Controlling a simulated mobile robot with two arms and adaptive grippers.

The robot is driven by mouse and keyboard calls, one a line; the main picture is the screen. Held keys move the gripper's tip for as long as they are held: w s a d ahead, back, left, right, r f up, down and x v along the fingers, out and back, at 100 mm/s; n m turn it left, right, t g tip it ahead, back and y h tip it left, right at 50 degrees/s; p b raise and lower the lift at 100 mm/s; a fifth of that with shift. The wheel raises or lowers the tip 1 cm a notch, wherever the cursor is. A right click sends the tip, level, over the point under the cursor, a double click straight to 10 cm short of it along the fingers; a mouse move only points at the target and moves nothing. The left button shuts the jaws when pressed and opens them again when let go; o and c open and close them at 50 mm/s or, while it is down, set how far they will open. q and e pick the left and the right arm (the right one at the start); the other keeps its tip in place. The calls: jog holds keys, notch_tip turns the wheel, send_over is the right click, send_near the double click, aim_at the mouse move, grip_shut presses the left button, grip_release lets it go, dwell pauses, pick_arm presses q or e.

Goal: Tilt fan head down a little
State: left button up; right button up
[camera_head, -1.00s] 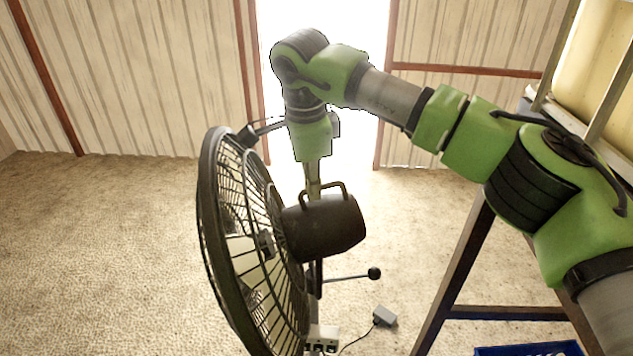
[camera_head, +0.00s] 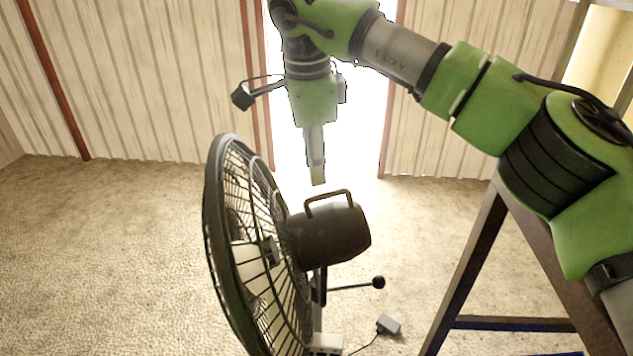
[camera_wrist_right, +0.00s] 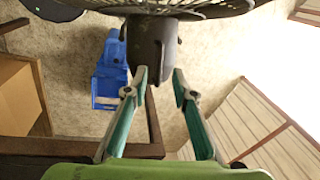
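The black fan head, with its round wire cage (camera_head: 255,250), stands at the centre of the head view, facing left. Its dark motor housing (camera_head: 330,235) sticks out to the right and carries a curved handle (camera_head: 328,196) on top. My right gripper (camera_head: 317,182) points down just above the handle, apart from it as far as I can see. In the right wrist view my right gripper (camera_wrist_right: 160,74) is open, its fingers apart and nothing held between them. The motor housing (camera_wrist_right: 152,45) lies beyond the fingertips there, below the cage (camera_wrist_right: 190,8). My left gripper is not in view.
A rod with a round knob (camera_head: 378,282) sticks out right below the housing. A small grey box (camera_head: 388,325) with a cable is at the bottom. A dark trestle leg (camera_head: 465,270) stands at the right. A blue crate (camera_wrist_right: 108,75) shows in the wrist view. Carpet at left is clear.

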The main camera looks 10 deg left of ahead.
jog(key=v, duration=0.4)
jog(key=shift+r, duration=0.1)
